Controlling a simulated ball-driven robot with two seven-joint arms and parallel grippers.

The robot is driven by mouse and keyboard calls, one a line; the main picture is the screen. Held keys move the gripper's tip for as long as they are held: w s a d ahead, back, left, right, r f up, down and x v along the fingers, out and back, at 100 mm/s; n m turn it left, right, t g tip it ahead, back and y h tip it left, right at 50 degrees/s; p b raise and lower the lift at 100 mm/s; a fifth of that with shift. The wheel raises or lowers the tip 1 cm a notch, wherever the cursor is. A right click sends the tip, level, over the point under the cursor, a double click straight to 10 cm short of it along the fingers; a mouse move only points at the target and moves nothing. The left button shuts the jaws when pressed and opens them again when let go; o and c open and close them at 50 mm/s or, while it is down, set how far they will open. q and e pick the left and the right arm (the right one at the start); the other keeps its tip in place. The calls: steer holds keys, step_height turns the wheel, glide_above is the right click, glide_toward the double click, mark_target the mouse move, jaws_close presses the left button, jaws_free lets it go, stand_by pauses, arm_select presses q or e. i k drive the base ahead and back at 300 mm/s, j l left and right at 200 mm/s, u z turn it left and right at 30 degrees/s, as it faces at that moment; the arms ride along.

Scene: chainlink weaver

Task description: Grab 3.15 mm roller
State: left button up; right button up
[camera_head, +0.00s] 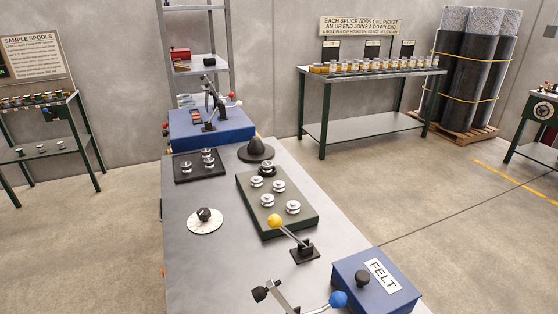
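Several silvery grooved rollers stand on a green block (290,222) on the grey bench. They include a left-front roller (267,200), a right-front roller (293,207), a middle roller (280,187), a left-rear roller (256,182) and a rear roller on a dark base (267,169). A few similar rollers (186,166) sit on a black plate (186,179) farther back on the left. No size marking is readable, so I cannot tell which is the 3.15 mm roller. Neither of my grippers is in view.
A yellow-knobbed lever (275,221) stands at the block's front edge. A blue FELT box (372,284) and a blue-knobbed lever device (337,299) are nearer. A white dial (205,221) lies left, a dark cone (256,149) behind. The bench's front left (205,275) is clear.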

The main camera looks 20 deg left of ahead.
mark_target(266, 166)
steer(key=k, duration=0.15)
steer(key=k+z, duration=0.25)
steer(key=z, duration=0.25)
steer(key=k+l+z, duration=0.15)
steer(key=z, duration=0.3)
steer(key=i+l+z, duration=0.5)
steer(key=z, duration=0.25)
steer(key=i+z, duration=0.35)
steer(key=i+j+u, duration=0.1)
steer(key=i+u, duration=0.35)
steer(key=i, duration=0.15)
steer(key=i+l+u, duration=0.15)
steer(key=i+u, duration=0.3)
steer(key=i, duration=0.15)
steer(key=i+l+u, duration=0.3)
steer(key=i+u, duration=0.15)
steer(key=i+j+u, duration=0.2)
steer(key=i+u, duration=0.65)
steer(key=u, duration=0.15)
steer(key=i+l+u, duration=0.15)
steer(key=i+u, duration=0.75)
steer(key=i+l+u, duration=0.1)
steer(key=i+u, duration=0.3)
steer(key=i+l+u, duration=0.15)
steer(key=u, duration=0.2)
steer(key=i+l, duration=0.05)
